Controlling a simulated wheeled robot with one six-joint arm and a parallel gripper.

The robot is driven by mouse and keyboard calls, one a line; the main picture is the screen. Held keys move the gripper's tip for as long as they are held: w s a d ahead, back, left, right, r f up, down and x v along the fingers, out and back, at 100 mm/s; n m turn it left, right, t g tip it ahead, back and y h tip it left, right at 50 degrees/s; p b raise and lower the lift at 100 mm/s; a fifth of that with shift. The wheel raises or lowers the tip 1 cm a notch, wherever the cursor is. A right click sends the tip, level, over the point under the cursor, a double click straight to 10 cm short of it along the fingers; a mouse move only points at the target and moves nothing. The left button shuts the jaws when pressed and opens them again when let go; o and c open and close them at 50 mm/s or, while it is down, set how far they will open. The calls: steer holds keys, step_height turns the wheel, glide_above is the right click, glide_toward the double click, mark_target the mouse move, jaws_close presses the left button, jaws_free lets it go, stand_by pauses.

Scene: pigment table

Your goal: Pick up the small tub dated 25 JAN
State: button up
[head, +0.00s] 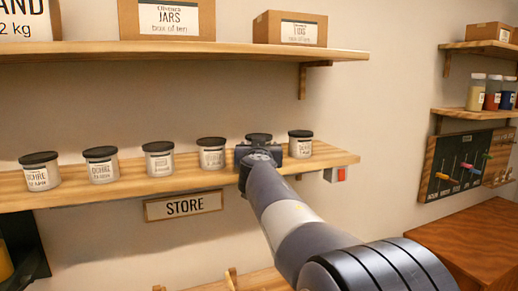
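Several small pale tubs with dark lids and white labels stand in a row on the lower wooden shelf (130,185). From the left they include one tub (40,172), then others (101,166), (159,160) and (212,154), and a tub at the right end (300,145). Some labels seem to read OCHRE, but the dates are too small to read surely, so I cannot tell which is 25 JAN. My gripper (259,150) is at the shelf's front, before one more tub (259,137). Only that tub's lid shows; its label is hidden. The fingers are not clear.
A STORE sign (184,205) hangs under the shelf. An upper shelf (180,51) holds cardboard boxes (290,28). At right are a shelf with coloured jars (475,93), a tool board (462,165) and a wooden worktop (470,235).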

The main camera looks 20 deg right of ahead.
steer(key=c, duration=0.7)
steer(key=shift+c, duration=0.7)
steer(key=shift+r, duration=0.15)
